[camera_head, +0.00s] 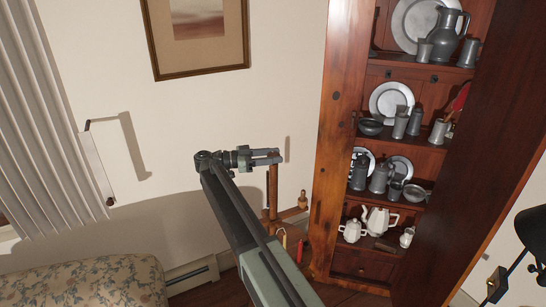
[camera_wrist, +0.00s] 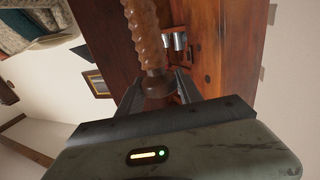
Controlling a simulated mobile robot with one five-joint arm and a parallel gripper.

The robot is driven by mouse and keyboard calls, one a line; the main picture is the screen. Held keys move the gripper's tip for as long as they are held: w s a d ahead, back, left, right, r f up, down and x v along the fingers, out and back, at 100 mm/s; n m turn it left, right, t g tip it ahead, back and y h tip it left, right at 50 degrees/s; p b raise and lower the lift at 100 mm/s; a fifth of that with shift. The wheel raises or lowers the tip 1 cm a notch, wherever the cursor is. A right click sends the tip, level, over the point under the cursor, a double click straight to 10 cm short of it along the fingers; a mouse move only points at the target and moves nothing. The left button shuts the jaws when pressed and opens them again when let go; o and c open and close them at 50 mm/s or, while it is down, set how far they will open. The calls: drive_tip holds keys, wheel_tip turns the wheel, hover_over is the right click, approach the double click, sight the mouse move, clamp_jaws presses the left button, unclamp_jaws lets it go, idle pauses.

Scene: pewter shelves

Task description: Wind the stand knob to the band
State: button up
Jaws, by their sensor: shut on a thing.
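A wooden stand with an upright post (camera_head: 272,190) rises left of the shelf cabinet. My gripper (camera_head: 268,156) is at the top of this post in the head view. In the wrist view, my gripper (camera_wrist: 158,86) has a finger on each side of a dark brown knob (camera_wrist: 155,84) and is shut on it. A turned, ribbed wooden piece (camera_wrist: 146,34) runs on beyond the knob, toward the top of that view. The knob itself is hidden by my gripper in the head view. I cannot make out the band in either view.
The cabinet (camera_head: 330,140) stands close on the right, its shelves full of pewter plates and jugs. A small turned finial (camera_head: 302,199) stands beside the post. A framed picture (camera_head: 197,35) hangs behind. A floral sofa (camera_head: 85,285) is at lower left.

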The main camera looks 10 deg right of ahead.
drive_tip(key=shift+d+m+g, duration=0.1)
drive_tip(key=shift+m+g, duration=0.6)
drive_tip(key=shift+g, duration=0.4)
drive_tip(key=shift+g, duration=0.3)
drive_tip(key=o, duration=1.4)
drive_tip(key=shift+c, duration=0.2)
